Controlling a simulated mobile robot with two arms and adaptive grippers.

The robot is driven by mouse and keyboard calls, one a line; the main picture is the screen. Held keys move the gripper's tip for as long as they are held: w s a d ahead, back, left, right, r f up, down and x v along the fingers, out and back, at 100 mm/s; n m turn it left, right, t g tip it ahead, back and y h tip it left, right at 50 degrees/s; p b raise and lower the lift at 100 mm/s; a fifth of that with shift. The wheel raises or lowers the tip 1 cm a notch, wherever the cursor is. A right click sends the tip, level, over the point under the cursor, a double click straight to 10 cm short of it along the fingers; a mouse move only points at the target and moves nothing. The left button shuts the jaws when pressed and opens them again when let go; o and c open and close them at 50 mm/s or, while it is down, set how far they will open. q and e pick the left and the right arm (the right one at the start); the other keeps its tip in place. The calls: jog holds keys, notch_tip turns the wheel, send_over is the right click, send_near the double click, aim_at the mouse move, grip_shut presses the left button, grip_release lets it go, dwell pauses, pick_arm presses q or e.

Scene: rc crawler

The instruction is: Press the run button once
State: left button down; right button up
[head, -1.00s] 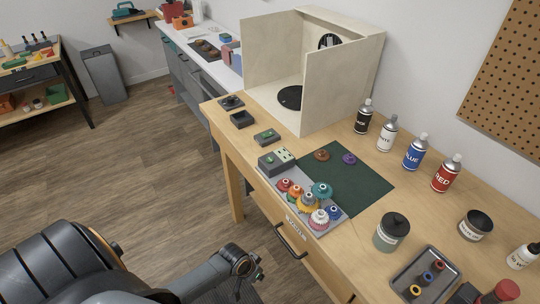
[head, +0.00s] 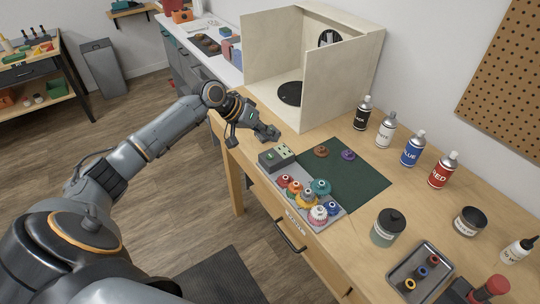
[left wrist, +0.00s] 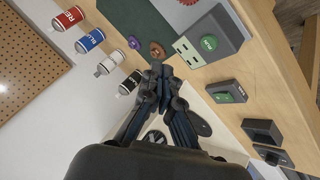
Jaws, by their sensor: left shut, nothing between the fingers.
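My left gripper (head: 272,135) is above the bench just beyond the box, shut and empty. In the left wrist view its fingertips (left wrist: 158,70) are together, apart from the button, which lies up and to the right of them. My right gripper is not in view.
A small dark unit with a green top (left wrist: 227,91) is beside the box. The tray (head: 322,226) holds several coloured gears. A green mat (head: 350,180) carries two small gears. A wooden booth (head: 309,110) stands behind, spray cans (head: 412,149) to the right.

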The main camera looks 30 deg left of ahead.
pick_arm(q)
jog(key=shift+w+a+r+n+t, duration=0.2)
jog(key=shift+w+a+r, duration=0.1)
jog(key=shift+a+r, duration=0.25)
jog(key=shift+w+a+r+n+t, duration=0.1)
jog(key=shift+w+a+r+t, duration=0.1)
jog(key=shift+w+a+r, duration=0.3)
jog(key=shift+s+d, duration=0.15)
jog(key=shift+s, duration=0.05)
jog(key=b, duration=0.7)
send_over(267, 156)
notch_tip(267, 156, down, 7)
jog(key=shift+r, duration=0.15)
jog(key=shift+w+f, duration=0.1)
jog(key=shift+f, duration=0.9)
jog(key=shift+f, duration=0.1)
